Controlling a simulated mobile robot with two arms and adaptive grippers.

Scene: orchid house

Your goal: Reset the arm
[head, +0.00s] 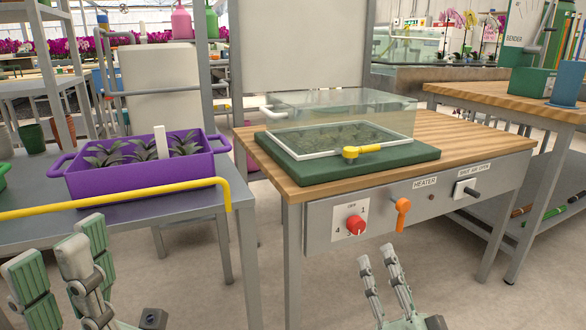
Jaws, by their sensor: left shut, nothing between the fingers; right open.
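My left gripper (82,243) is at the lower left, in front of the grey table (110,208). Its pale green padded fingers point up, and it is shut and empty. My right gripper (377,258) is at the bottom, right of centre, in front of the wooden-topped bench (462,150). It is open and empty, with its fingers pointing up below the bench's front panel. Both grippers appear apart from the furniture. The lower parts of both arms are cut off by the picture's bottom edge.
The bench panel carries a red knob (356,225), an orange lever (402,208) and a dark-handled switch (470,191). A clear-lidded case (345,135) with a yellow latch stands on top. A purple plant crate (200,168) stands behind a yellow rail (130,205). Floor shows between the tables.

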